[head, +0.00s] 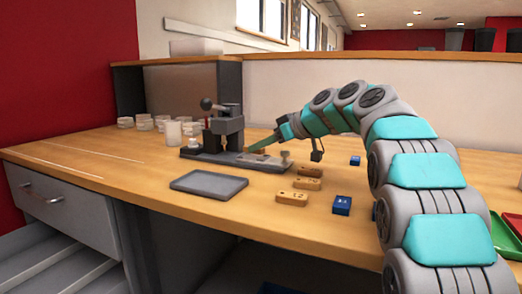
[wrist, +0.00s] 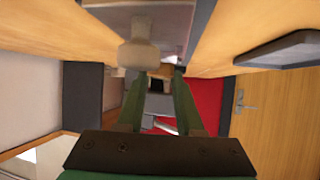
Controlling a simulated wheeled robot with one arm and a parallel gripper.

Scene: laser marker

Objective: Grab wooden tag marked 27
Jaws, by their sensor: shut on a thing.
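My gripper (head: 262,143) reaches left to the laser marker and is low over its metal base (head: 225,158). Its two green fingers also show in the wrist view (wrist: 161,74). It is shut on a small tan piece, seemingly a wooden tag (head: 258,152), at the marker's base. The fingers hide most of it, and no number can be read on it. Several other wooden tags lie on the table right of the marker: a far one (head: 309,170), a middle one (head: 306,183) and a near one (head: 291,198). Their marks are too small to read.
A grey tray (head: 209,184) lies in front of the marker. A near blue block (head: 342,205) and a far blue block (head: 355,160) sit to the right. White round containers (head: 173,133) stand at the back left. A pale knob (wrist: 138,54) is close to the fingers.

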